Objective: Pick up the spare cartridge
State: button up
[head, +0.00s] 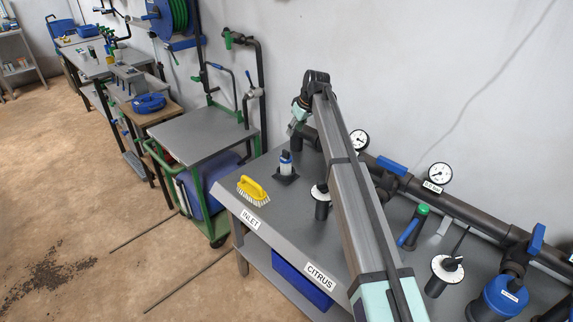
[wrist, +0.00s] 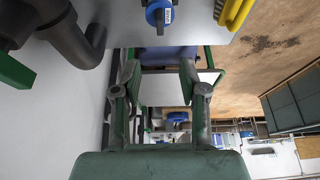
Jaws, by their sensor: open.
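A small blue and white cylinder (head: 286,165), which looks like the spare cartridge, stands upright on a dark square base near the left end of the grey bench. The wrist view shows a blue body with a white label (wrist: 160,14) at the top edge, partly cut off, beyond the fingertips. My gripper (wrist: 160,66) is open, with nothing between its fingers. In the head view my gripper (head: 297,128) is above and behind the cylinder, close to the wall-side pipe and apart from the cylinder. Its fingers are hard to make out there.
A yellow brush (head: 253,189) lies on the bench (head: 277,207) left of the cylinder. Dark pipework with gauges (head: 439,175) runs along the wall. A green-framed cart (head: 206,137) stands left.

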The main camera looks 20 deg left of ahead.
jog(key=p, duration=0.2)
send_over(286, 151)
jog(key=d, duration=0.2)
jog(key=f, duration=0.8)
jog(key=shift+s+a, duration=0.25)
jog(key=shift+s, duration=0.05)
jog(key=shift+p+x, duration=1.2)
jog(key=shift+x, duration=1.65)
jog(key=shift+s+d, duration=0.15)
jog(key=shift+d, duration=0.05)
grip_shut()
